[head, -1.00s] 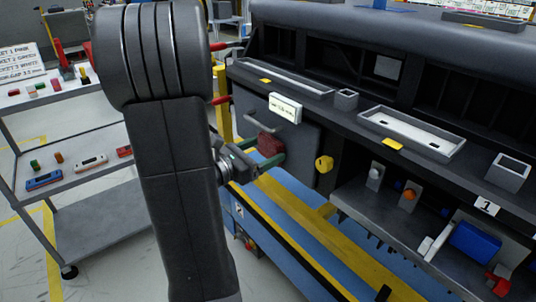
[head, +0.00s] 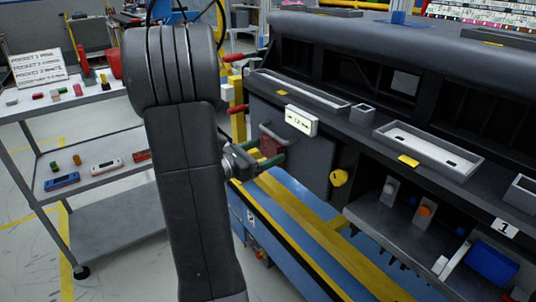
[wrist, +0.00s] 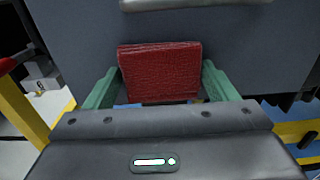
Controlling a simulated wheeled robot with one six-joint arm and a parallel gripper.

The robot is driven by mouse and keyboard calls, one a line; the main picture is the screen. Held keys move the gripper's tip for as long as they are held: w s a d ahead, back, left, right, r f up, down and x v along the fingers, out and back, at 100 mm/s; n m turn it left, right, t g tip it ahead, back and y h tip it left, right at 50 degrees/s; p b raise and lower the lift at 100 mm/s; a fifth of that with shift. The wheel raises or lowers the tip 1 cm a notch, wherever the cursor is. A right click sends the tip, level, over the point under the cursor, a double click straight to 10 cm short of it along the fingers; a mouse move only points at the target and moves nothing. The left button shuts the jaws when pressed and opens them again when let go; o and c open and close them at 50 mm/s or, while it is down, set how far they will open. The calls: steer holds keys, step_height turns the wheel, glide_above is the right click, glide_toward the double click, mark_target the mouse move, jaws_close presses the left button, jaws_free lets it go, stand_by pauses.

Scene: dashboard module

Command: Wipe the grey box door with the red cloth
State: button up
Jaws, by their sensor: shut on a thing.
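The grey box door (head: 312,160) is a flat dark-grey panel on the dashboard's left end, with a handle near its top. It also fills the upper part of the wrist view (wrist: 240,60). The red cloth (wrist: 160,72) is a folded, textured block between the two green fingers of my gripper (wrist: 160,88). In the head view the cloth (head: 270,146) is against or just in front of the door, below the handle (head: 279,136). My gripper (head: 268,156) is shut on the cloth. Whether the cloth touches the door cannot be told.
A yellow knob (head: 339,177) sits at the door's lower right. A white label (head: 301,121) is above the door. A yellow post (head: 236,110) with red handles stands left of it. A grey shelf cart (head: 100,170) with small items stands at the left.

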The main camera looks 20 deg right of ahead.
steer(key=shift+w+a, duration=0.25)
steer(key=shift+w, duration=0.65)
steer(key=shift+v, duration=2.95)
steer(key=shift+a, duration=0.1)
steer(key=v, duration=0.2)
steer(key=shift+s+a+p, duration=0.2)
steer(key=shift+a+p, duration=0.15)
steer(key=shift+p, duration=0.05)
steer(key=shift+x, duration=3.4)
